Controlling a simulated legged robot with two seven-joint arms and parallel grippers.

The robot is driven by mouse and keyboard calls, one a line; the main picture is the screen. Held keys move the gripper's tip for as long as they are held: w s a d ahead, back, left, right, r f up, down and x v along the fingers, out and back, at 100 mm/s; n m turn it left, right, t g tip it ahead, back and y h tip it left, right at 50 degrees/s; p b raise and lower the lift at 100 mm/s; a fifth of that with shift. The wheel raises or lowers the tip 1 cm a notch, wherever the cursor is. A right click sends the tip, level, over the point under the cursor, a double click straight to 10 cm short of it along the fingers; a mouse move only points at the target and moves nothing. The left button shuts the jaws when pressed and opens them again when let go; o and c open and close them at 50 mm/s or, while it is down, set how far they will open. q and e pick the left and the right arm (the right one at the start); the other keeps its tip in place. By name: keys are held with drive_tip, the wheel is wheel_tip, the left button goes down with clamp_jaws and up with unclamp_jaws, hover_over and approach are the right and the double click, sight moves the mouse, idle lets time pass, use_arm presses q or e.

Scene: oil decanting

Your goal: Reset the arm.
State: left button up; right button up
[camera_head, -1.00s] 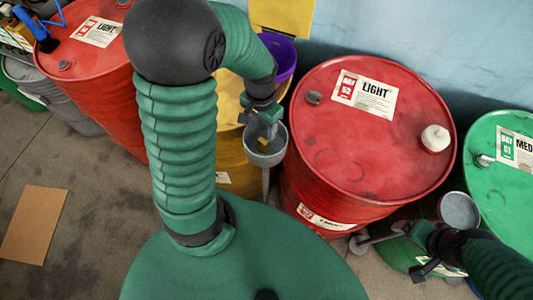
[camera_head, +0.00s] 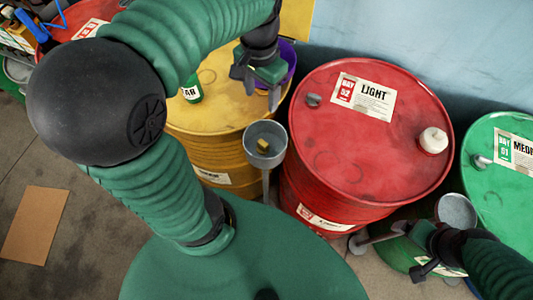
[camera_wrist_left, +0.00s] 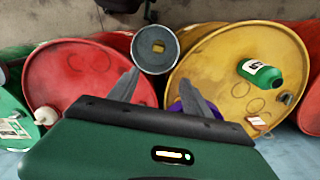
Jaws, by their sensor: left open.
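My left gripper (camera_head: 261,92) is open and empty. It hangs above the right part of the yellow drum (camera_head: 215,150), just beyond a grey round cup on a stand (camera_head: 279,137). A small yellow piece (camera_head: 263,146) lies in the cup. In the left wrist view the open fingers (camera_wrist_left: 162,92) spread toward the cup (camera_wrist_left: 140,62), which is clear of them. My right gripper (camera_head: 432,245) is low at the right, beside a grey cup (camera_head: 458,210); its jaws are too unclear to read.
A red LIGHT drum (camera_head: 365,150) and a green drum (camera_head: 510,190) stand at the right. A green bottle (camera_head: 190,92) stands on the yellow drum. A purple container (camera_head: 287,62) is behind my left gripper. A cardboard sheet (camera_head: 35,225) lies on the floor.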

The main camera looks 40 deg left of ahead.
use_arm(q)
drive_tip(key=shift+a+r, duration=0.1)
idle(0.3)
drive_tip(key=d+f+t, duration=0.2)
drive_tip(key=d+f, duration=0.8)
drive_tip(key=f, duration=0.2)
drive_tip(key=shift+s+f+t, duration=0.3)
drive_tip(key=shift+s+f, duration=0.05)
drive_tip(key=shift+f, duration=0.05)
